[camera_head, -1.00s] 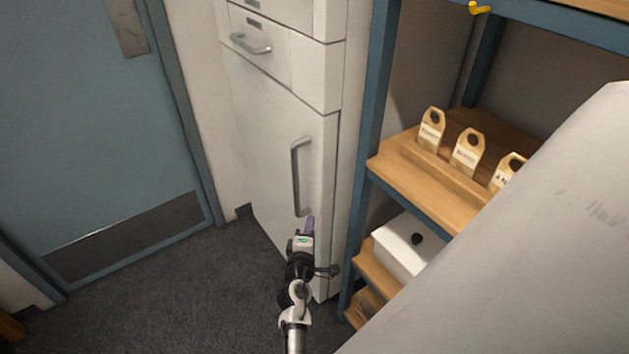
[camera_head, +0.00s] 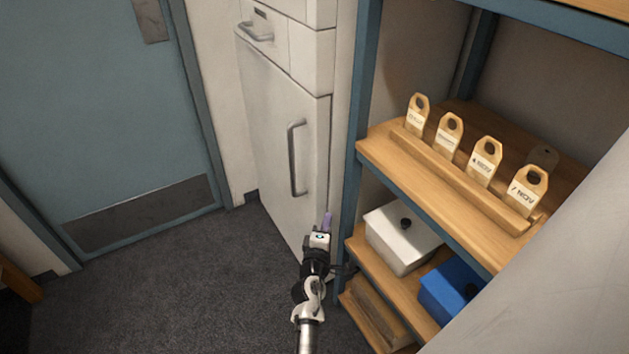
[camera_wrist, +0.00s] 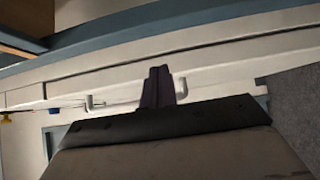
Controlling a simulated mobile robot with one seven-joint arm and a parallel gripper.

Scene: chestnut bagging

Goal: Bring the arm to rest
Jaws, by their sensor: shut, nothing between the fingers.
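My gripper (camera_head: 327,221) is at the lower middle of the head view, its purple-grey fingers pointing away from me. It stands in front of the tall pale cabinet, just left of the shelf's blue post. In the wrist view my gripper (camera_wrist: 159,76) shows its two dark fingers pressed together, with nothing between them. Behind the fingers in that view are the cabinet's pale front and a light handle (camera_wrist: 181,87).
A blue-framed shelf (camera_head: 362,90) with wooden tags (camera_head: 447,135), a white lidded box (camera_head: 400,240) and a blue box (camera_head: 448,288) stands close on the right. The pale cabinet (camera_head: 262,110) and blue door (camera_head: 85,110) are behind. Dark carpet (camera_head: 190,285) at left is clear.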

